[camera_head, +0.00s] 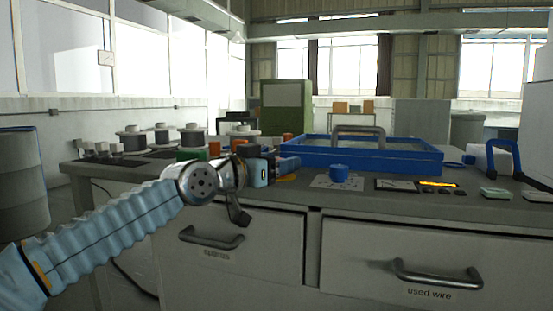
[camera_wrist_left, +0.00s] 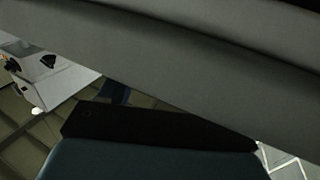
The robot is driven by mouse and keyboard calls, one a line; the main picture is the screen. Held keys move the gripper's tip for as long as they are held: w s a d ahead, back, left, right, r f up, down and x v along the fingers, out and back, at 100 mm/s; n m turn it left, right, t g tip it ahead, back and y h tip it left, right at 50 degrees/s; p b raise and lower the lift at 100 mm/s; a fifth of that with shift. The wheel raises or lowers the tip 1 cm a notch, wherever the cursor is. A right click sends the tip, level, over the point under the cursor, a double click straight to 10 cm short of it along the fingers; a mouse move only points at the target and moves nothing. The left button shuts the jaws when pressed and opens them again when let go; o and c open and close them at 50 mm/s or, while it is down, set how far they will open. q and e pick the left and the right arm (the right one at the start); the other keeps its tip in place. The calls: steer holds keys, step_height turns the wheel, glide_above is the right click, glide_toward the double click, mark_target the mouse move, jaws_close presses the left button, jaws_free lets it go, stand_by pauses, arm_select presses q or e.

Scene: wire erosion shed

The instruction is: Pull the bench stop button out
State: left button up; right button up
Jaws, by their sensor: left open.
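My left gripper (camera_head: 284,165) is over the front part of the bench top (camera_head: 375,199), above the "spares" drawer. It is open. A small yellow-orange patch (camera_head: 288,179) shows on the bench just beside and below the fingers. It may belong to the bench stop button, but the gripper hides most of that spot and I cannot make out a button head. In the left wrist view a dark finger (camera_wrist_left: 150,130) lies close below a broad grey surface (camera_wrist_left: 190,55), with no button visible. My right gripper is in neither view.
A blue tray (camera_head: 400,166) with a grey handle stands behind. Wire spools (camera_head: 193,138) stand at the left. Drawer handles (camera_head: 212,238) project in front. The bench's front strip right of the gripper is fairly clear.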

arm_select(q)
steer(key=shift+c, duration=0.2)
jaws_close()
steer(key=shift+s+r+p, duration=0.1)
steer(key=shift+r+p, duration=0.35)
steer(key=shift+r, duration=0.25)
steer(key=shift+o, duration=0.2)
jaws_free()
steer(key=b+v, duration=1)
steer(key=v, duration=0.3)
steer(key=shift+s+a, duration=0.2)
steer(key=shift+a, duration=0.1)
